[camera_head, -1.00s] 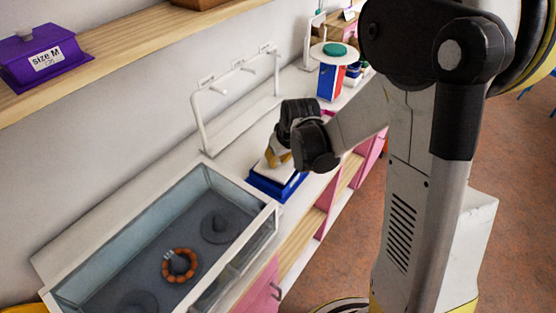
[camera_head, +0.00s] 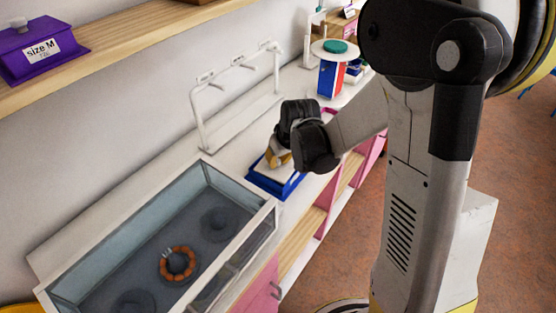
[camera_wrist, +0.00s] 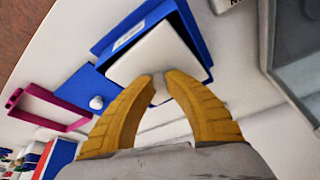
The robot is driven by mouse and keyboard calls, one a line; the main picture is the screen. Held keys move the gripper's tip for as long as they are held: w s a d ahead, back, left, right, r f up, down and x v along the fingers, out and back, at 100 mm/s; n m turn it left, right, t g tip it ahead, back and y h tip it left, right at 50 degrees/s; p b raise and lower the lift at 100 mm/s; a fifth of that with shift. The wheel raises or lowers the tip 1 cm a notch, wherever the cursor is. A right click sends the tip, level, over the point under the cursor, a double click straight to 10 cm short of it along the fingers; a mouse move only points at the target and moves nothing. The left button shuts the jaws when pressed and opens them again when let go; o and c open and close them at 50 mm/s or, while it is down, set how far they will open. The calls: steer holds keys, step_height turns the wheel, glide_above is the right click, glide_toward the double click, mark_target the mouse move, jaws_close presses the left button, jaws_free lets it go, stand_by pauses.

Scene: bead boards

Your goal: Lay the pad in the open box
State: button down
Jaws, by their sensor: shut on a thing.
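The white pad (camera_wrist: 158,50) is between the yellow fingertips of my gripper (camera_wrist: 160,88), which is shut on its near edge. The pad lies over or within the open blue box (camera_wrist: 197,35), and blue rim shows around much of it in the wrist view. I cannot tell whether the pad touches the box floor. In the head view the blue box (camera_head: 280,190) stands on the white counter, with my gripper (camera_head: 279,160) right above it, hiding part of the pad (camera_head: 262,172).
A blue lid with a white knob (camera_wrist: 97,102) and a pink frame (camera_wrist: 45,108) lie beside the box. A glass-sided case (camera_head: 150,240) holds an orange bead ring (camera_head: 178,263). A white rack (camera_head: 203,120) stands along the wall. A purple box (camera_head: 40,50) sits on the shelf.

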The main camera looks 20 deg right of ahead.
steer(key=shift+f+b, duration=0.8)
steer(key=shift+f, duration=0.1)
stand_by(0.6)
steer(key=c, duration=0.9)
jaws_free()
steer(key=shift+r, duration=0.2)
steer(key=shift+r+p, duration=2.85)
steer(key=shift+r, duration=1.05)
steer(key=shift+s, duration=0.1)
